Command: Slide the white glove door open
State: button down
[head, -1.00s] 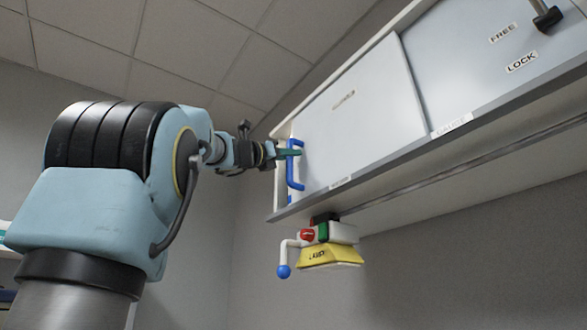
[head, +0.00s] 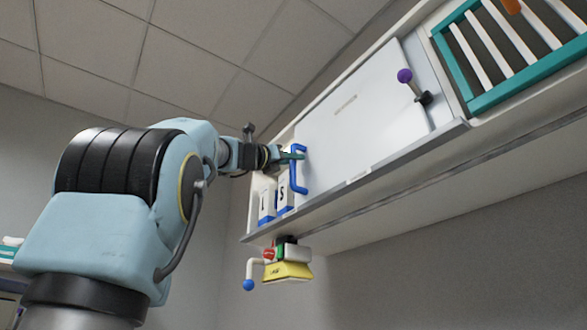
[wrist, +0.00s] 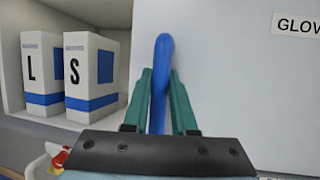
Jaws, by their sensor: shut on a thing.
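The white glove door (head: 365,105) is a flat panel on the front of a wall cabinet. It has a blue bar handle (head: 304,176) at its left end. My gripper (head: 295,155) is at that handle. In the wrist view, its green fingers (wrist: 160,105) are shut around the blue handle (wrist: 162,60), one on each side. The door (wrist: 235,80) carries a label that is cut off at "GLOV". Left of the door the cabinet is open, showing a box marked L (wrist: 42,75) and a box marked S (wrist: 95,78).
A lever with a purple knob (head: 404,76) stands near the door's right end. A teal-framed rack with white slats (head: 510,55) is at the upper right.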

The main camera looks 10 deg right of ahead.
jog(key=shift+s+d, duration=0.1)
jog(key=shift+d, duration=0.05)
jog(key=c, duration=1)
grip_release()
jog(key=shift+s, duration=0.1)
jog(key=shift+o, duration=1.3)
jog(key=b+v, duration=0.5)
jog(key=v, duration=0.5)
jog(key=shift+a+f+b, duration=0.15)
jog(key=shift+a+b, duration=0.15)
jog(key=shift+a, duration=0.05)
jog(key=shift+s, duration=0.15)
